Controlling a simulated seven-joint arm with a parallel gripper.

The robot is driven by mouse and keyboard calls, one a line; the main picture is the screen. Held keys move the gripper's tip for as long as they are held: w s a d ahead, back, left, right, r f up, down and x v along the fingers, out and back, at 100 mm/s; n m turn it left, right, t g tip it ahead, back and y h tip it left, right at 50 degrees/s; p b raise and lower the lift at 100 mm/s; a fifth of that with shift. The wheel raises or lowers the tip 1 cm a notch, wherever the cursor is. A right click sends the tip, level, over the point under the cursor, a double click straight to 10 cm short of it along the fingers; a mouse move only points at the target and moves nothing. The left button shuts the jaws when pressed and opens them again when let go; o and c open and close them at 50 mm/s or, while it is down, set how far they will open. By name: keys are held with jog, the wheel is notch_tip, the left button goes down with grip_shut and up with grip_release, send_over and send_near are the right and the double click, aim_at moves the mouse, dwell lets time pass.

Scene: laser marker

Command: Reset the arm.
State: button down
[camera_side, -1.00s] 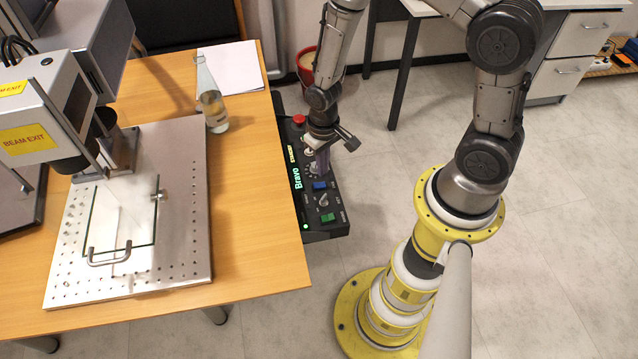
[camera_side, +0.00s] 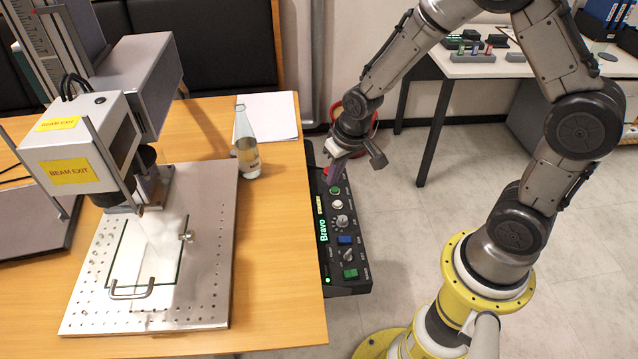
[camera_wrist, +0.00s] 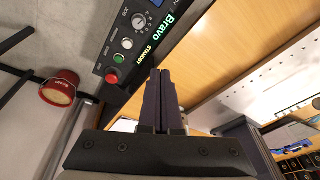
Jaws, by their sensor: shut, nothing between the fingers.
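My gripper (camera_side: 337,172) is shut and empty, with its fingers pointing down above the far end of the black control panel (camera_side: 352,285). In the wrist view the two dark fingers (camera_wrist: 161,75) lie side by side, over the panel's edge. The panel reads "Bravo" and "STANDBY". The wrist view shows a red button (camera_wrist: 112,77), a green button (camera_wrist: 118,58), a white button (camera_wrist: 127,43) and a dial (camera_wrist: 140,20). The side view also shows a blue switch (camera_side: 345,240) and a green one (camera_side: 350,273). I cannot tell the height of the fingertips over the panel.
Left of the panel is a wooden table (camera_side: 285,310) with a laser marker (camera_side: 85,140), a perforated plate (camera_side: 210,250), a glass bottle (camera_side: 246,150) and paper (camera_side: 272,112). A red sand bucket (camera_wrist: 60,88) stands behind. A white desk (camera_side: 470,65) is at the back right.

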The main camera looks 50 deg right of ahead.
jog(key=s+r+n+t, duration=0.1)
jog(key=s+r+t, duration=0.15)
jog(key=r, duration=0.75)
jog(key=s+r+t, duration=0.1)
jog(key=s+r, duration=0.2)
jog(key=r, duration=0.7)
jog(key=s+n, duration=0.1)
jog(key=s, duration=1.3)
jog(key=shift+s+a+r+n+g, duration=0.3)
jog(key=shift+a+r+n+g, duration=0.1)
jog(key=shift+a+g, duration=0.05)
